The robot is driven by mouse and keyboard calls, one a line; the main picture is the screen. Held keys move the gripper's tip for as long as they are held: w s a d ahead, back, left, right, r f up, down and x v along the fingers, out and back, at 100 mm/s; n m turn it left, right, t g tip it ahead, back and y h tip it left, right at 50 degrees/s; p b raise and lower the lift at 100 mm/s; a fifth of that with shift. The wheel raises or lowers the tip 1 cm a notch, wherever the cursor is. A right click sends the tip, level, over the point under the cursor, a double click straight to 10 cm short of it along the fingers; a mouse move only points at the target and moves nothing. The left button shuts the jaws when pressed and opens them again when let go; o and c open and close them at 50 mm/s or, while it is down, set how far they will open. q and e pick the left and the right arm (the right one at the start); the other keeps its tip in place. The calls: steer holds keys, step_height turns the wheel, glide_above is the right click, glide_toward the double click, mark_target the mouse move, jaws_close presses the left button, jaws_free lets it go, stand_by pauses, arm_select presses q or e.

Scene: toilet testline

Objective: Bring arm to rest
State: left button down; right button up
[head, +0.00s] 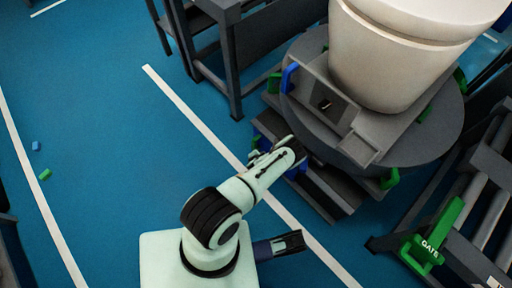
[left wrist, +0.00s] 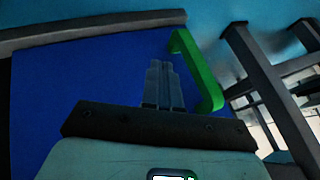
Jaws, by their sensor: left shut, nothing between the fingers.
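My pale green left arm (head: 245,190) rises from the lower middle of the head view and reaches up and right to the edge of the round grey turntable. Its fingers are not clear there. In the left wrist view my left gripper (left wrist: 161,66) is shut and empty. Its two dark fingers lie together in front of a flat blue panel (left wrist: 75,80). A green handle (left wrist: 208,75) stands just right of the fingers; I cannot tell the gap. My right gripper is not in view.
A large white toilet body (head: 400,60) stands on the grey turntable (head: 435,135). A green GATE lever (head: 432,240) sits on the roller frame at right. A dark bench (head: 215,50) stands at the back. Blue floor (head: 110,150) at left is mostly clear, with two small blocks.

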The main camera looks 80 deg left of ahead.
arm_select(q)
steer(key=p+v, duration=0.3)
steer(key=v, duration=0.6)
steer(key=shift+r+p, duration=0.2)
steer(key=shift+p, duration=0.1)
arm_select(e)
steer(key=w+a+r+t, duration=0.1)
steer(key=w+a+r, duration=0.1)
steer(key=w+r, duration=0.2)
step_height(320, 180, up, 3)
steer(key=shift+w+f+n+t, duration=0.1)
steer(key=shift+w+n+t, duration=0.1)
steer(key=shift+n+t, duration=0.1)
arm_select(q)
steer(key=shift+d, duration=0.1)
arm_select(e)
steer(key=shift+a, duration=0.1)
